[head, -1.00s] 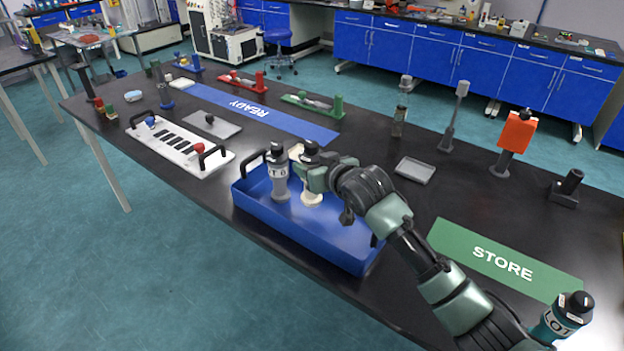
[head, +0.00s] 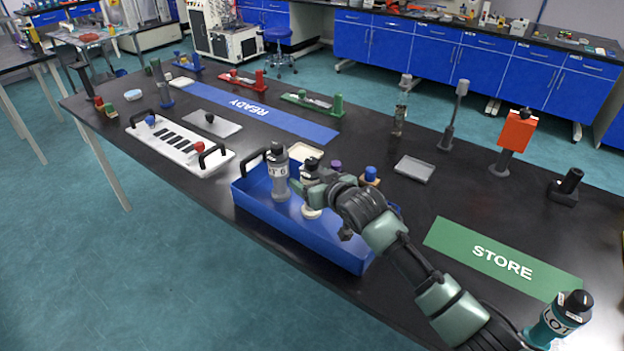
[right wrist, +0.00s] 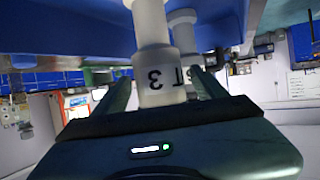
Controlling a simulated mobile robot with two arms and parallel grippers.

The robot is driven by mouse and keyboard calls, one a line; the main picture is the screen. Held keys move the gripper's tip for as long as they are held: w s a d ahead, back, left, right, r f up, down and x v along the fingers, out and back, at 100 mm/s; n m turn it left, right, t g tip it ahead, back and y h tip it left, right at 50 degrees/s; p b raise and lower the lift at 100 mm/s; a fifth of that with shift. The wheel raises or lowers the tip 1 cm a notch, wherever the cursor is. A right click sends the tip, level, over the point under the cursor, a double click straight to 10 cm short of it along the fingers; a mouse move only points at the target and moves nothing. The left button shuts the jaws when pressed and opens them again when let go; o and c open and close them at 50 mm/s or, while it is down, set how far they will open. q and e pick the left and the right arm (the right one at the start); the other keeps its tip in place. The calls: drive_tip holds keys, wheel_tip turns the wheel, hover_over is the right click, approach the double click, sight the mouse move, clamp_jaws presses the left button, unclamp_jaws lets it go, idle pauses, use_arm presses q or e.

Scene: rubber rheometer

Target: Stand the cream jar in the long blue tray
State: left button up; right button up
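The cream jar (head: 309,175), with a black cap, stands upright inside the long blue tray (head: 300,237), its flared base low near the tray floor. I cannot tell whether the base touches the floor. My right gripper (head: 318,190) is at its body, with fingers on either side. My left gripper is out of view.
Behind the tray are a cream dish (head: 303,152) and a blue-topped small item (head: 370,176). A grey shallow tray (head: 414,170) lies farther right. The green STORE mat (head: 500,262) and a teal LOT jar (head: 560,318) are at the right. The tray's right part is empty but partly hidden by my arm.

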drive_tip(key=shift+r, duration=0.2)
drive_tip(key=v, duration=1.2)
drive_tip(key=shift+d+f, duration=0.1)
